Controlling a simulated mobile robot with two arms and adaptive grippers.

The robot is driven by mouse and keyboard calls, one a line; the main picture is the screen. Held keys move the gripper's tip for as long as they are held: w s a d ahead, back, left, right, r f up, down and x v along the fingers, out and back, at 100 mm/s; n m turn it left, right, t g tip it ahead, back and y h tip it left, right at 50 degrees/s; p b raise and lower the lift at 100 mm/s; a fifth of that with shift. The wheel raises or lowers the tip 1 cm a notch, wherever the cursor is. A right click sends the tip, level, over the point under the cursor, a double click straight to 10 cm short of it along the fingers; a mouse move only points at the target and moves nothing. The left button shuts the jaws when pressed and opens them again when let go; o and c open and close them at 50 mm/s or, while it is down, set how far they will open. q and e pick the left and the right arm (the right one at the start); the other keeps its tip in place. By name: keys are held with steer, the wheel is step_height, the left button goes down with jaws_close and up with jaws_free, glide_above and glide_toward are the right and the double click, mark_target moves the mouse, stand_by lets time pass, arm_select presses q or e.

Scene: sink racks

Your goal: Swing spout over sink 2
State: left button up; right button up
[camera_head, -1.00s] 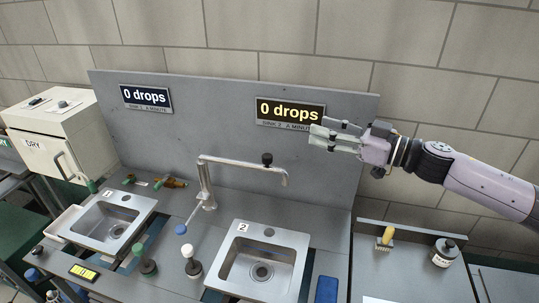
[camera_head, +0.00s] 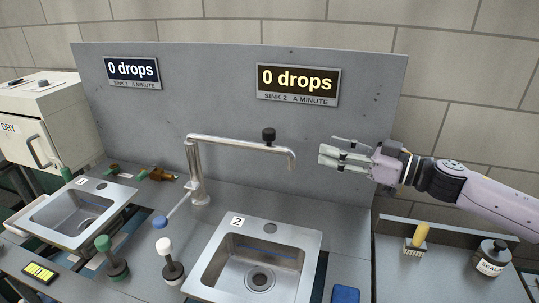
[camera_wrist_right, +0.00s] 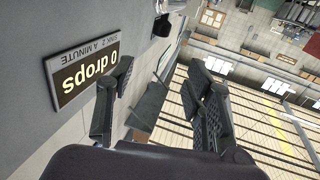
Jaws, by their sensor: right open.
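The metal spout (camera_head: 235,142) runs from its upright post (camera_head: 198,180) to the right and bends down at its tip. A black knob (camera_head: 268,136) stands near its outer end; what looks like this knob (camera_wrist_right: 161,25) shows at the top of the right wrist view. In the head view the tip appears above the back right part of sink 2 (camera_head: 215,260), marked "2"; its depth is hard to tell. My right gripper (camera_head: 322,154) is open and empty, just right of the spout tip with a gap. Its spread fingers (camera_wrist_right: 157,95) also show in the wrist view. My left gripper is not in view.
Sink 1 (camera_head: 62,235) lies to the left. A blue lever (camera_head: 172,209) sticks out from the spout post. Behind rises a grey panel with "0 drops" signs (camera_head: 297,82). A brush (camera_head: 418,240) and bottle (camera_head: 490,260) stand right.

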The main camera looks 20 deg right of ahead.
steer(key=f, duration=0.1)
steer(key=p, duration=0.6)
glide_toward(269, 134)
steer(key=w, duration=0.2)
steer(key=x, duration=0.3)
steer(key=p+x, duration=0.1)
steer(key=x, duration=0.2)
steer(key=f+p+x, duration=0.1)
steer(key=x, duration=0.2)
steer(key=shift+w+a, duration=0.2)
steer(key=shift+w, duration=0.05)
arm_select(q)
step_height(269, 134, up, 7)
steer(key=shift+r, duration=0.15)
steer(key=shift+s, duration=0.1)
arm_select(e)
steer(key=shift+c, duration=0.4)
jaws_close()
